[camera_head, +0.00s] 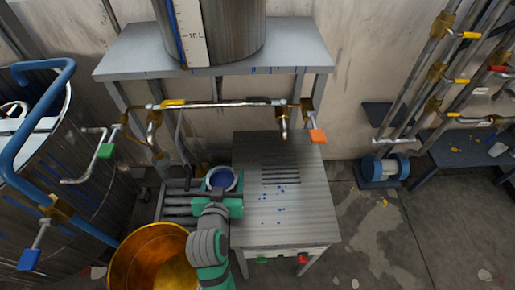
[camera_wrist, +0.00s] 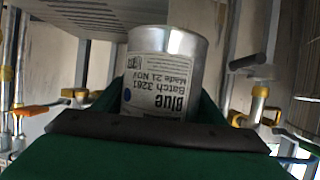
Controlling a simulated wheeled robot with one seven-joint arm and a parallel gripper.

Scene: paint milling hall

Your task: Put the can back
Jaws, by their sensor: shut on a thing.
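The can (camera_head: 221,180) is an open metal tin with blue on its inside. In the wrist view the can (camera_wrist: 170,75) shows its label upside down, reading "Blue", "Batch 3261" and a made date. My gripper (camera_head: 223,203) is green and shut on the can, with a finger on each side of it. The can is at the left edge of the steel work table (camera_head: 290,215), over or beside a rack of rollers (camera_head: 178,200). I cannot tell whether it touches the rack. My gripper hides the can's lower part.
A copper-coloured open drum (camera_head: 155,262) stands in front of the rollers. A large tank with blue pipe (camera_head: 60,130) is at the left. A pipe with valves (camera_head: 220,103) crosses under the raised shelf (camera_head: 120,55). The table top is clear except blue drops and slots.

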